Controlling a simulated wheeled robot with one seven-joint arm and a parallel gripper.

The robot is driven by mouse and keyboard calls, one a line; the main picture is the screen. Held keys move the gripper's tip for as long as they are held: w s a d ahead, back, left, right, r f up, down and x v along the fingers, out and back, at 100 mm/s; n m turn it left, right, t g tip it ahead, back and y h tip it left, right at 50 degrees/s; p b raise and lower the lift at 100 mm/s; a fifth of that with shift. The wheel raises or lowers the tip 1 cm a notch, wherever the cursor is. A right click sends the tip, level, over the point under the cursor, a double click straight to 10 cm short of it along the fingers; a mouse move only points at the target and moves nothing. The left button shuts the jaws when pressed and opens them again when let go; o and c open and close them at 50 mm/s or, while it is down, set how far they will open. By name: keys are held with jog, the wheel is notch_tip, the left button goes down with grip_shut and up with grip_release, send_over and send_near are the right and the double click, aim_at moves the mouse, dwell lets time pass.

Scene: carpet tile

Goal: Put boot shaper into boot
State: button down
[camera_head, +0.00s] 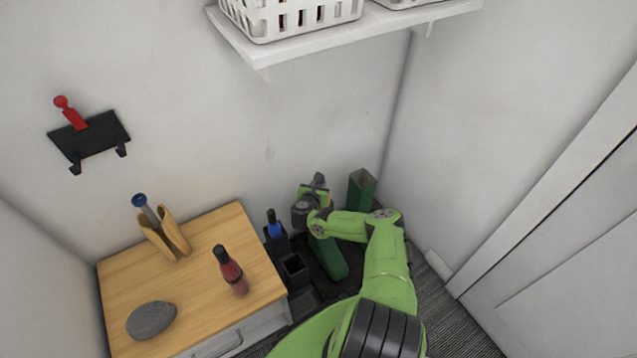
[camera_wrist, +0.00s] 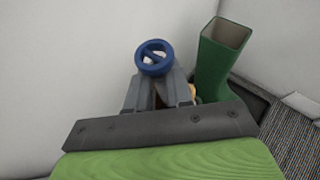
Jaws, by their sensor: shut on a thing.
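My gripper (camera_head: 318,190) is shut on a boot shaper beside the back wall. In the wrist view, the shaper's blue ring handle (camera_wrist: 154,57) rises between the grey fingers (camera_wrist: 160,92), and a bit of tan wood (camera_wrist: 193,92) shows beside them. One green boot (camera_head: 362,186) stands upright right of the gripper, its open top visible; it is also at right in the wrist view (camera_wrist: 218,62). Another green boot part (camera_head: 328,258) shows below the gripper, its upper part hidden by my arm. Whether the held shaper is inside this boot cannot be told.
A wooden-topped cabinet (camera_head: 199,281) at left holds another blue-handled shaper (camera_head: 165,232), a red bottle (camera_head: 231,271) and a grey stone (camera_head: 151,320). Black boots (camera_head: 296,268) and a blue-labelled bottle (camera_head: 274,226) stand beside it. A shelf (camera_head: 340,34) with white baskets (camera_head: 290,18) hangs above.

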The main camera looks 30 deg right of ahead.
notch_tip(320, 180, down, 6)
jog(key=shift+f, duration=0.25)
dwell(0.7)
jog(key=c, duration=0.9)
grip_release()
jog(key=shift+c, duration=0.2)
jog(key=p+v, duration=0.7)
jog(key=v, duration=0.8)
jog(key=shift+s+a+r, duration=0.15)
jog(key=shift+s+a, duration=0.05)
jog(key=shift+s, duration=0.05)
